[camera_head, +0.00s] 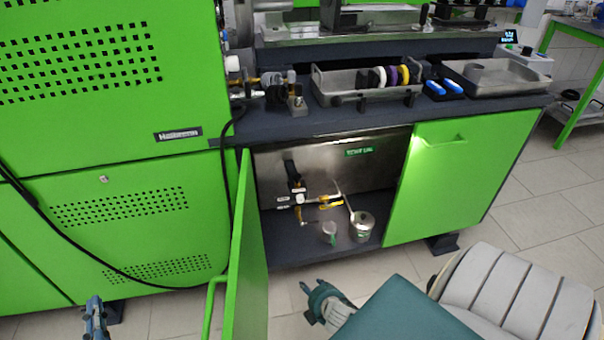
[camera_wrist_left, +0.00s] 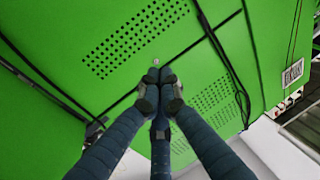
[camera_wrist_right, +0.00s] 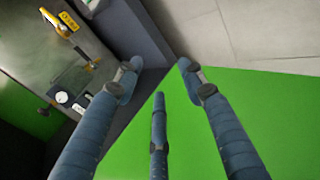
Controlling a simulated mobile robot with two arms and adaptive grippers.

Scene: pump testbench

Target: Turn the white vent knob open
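Inside the open cabinet, a pipe assembly (camera_head: 295,185) with a dark upright valve is fixed near the back wall. A small white round part (camera_head: 299,198) sits on it and looks like the vent knob; it also shows in the right wrist view (camera_wrist_right: 62,97). Whether it is turned open cannot be told. My right gripper (camera_head: 312,287) is open and empty, low in front of the cabinet and apart from the knob. In the right wrist view its fingertips (camera_wrist_right: 157,72) are well apart. My left gripper (camera_wrist_left: 160,76) is shut and empty near the green panel at left.
The left cabinet door (camera_head: 248,262) stands open toward me; the right door (camera_head: 450,180) is shut. A yellow lever (camera_head: 330,205), a metal pot (camera_head: 362,226) and a small cup (camera_head: 329,232) are inside the cabinet. A tray (camera_head: 350,88) stands on the worktop.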

